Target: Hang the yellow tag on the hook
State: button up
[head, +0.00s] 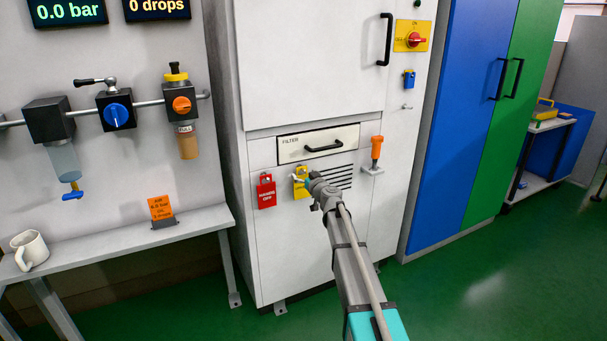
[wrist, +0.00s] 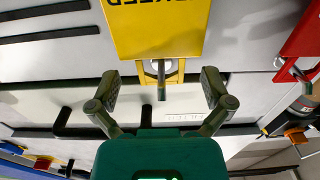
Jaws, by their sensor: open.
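The yellow tag (head: 300,184) is at the front of the grey cabinet, partly hidden by my gripper (head: 312,181). In the wrist view the tag (wrist: 155,30) appears upside down, with its slotted end toward me. A dark metal hook (wrist: 161,82) shows at the tag's slot and seems to pass through it. My gripper (wrist: 160,76) is open. Its fingers stand apart on either side of the slotted end and the hook, with a visible gap on both sides, not touching the tag.
A red tag (head: 266,192) hangs left of the yellow one. The filter drawer (head: 318,144) with its black handle is just above. An orange-handled tool (head: 376,148) stands in a small holder at right. An empty-looking small peg (head: 407,107) is higher up. Vent slots lie beside my gripper.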

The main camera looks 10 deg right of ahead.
jog(key=v, duration=0.6)
dwell(0.3)
jog(key=s+a+f+n+g+y, duration=0.1)
jog(key=s+a+f+g, duration=0.35)
jog(key=s, duration=0.45)
jog(key=s+a+f+n+g+y, duration=0.1)
jog(key=s+a+f+g, duration=0.4)
jog(key=s, duration=0.5)
jog(key=s+d+f+m+g+h+p, duration=0.1)
jog(key=s+d+f+m+g+h, duration=0.3)
jog(key=s, duration=0.7)
jog(key=s+d+f+m+g+h, duration=0.2)
jog(key=s+d+f+g+h, duration=0.25)
jog(key=s, duration=0.55)
notch_tip(320, 180, up, 33)
jog(key=p, duration=3.2)
jog(key=shift+d+t+y+p, duration=0.3)
jog(key=shift+y, duration=0.15)
jog(key=shift+s+f, duration=0.1)
jog(key=shift+f, duration=0.05)
